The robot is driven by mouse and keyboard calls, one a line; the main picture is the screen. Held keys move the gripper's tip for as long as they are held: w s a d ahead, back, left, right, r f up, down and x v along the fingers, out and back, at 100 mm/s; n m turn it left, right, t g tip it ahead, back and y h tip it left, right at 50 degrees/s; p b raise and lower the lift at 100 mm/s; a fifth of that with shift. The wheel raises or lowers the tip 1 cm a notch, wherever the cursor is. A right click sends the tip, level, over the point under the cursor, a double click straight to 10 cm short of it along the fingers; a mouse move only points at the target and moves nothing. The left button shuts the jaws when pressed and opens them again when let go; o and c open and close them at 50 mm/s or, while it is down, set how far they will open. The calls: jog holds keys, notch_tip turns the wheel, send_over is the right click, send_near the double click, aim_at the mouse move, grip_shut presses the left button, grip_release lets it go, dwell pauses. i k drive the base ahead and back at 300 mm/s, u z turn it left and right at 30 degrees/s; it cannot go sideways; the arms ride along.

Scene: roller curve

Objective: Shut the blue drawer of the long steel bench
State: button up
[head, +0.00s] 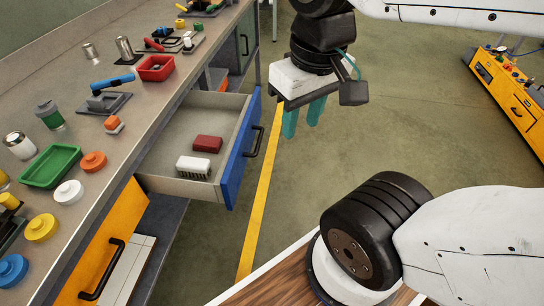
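The long steel bench (150,103) runs along the left side. Its blue drawer (236,160) is pulled well out, with a blue front, a black bar handle (254,141) and a grey tray. A dark red block (207,144) and a white block with a slotted side (193,167) lie inside it. My gripper (303,118) hangs to the right of the blue front, pointing down, apart from it in the picture. Its two teal fingers are apart with nothing seen between them.
A yellow front (105,240) with a black handle is nearer on the bench. Trays, tools, weights and jars crowd the bench top. A yellow floor line (260,205) runs beside the drawer. A yellow cabinet (510,90) stands far right. The green floor (420,130) between is clear.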

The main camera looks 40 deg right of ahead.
aim_at(236, 118)
jog(key=u, duration=0.05)
jog(key=k, duration=0.25)
jog(key=z, duration=1.05)
jog(key=i, duration=0.9)
jog(key=u, duration=1)
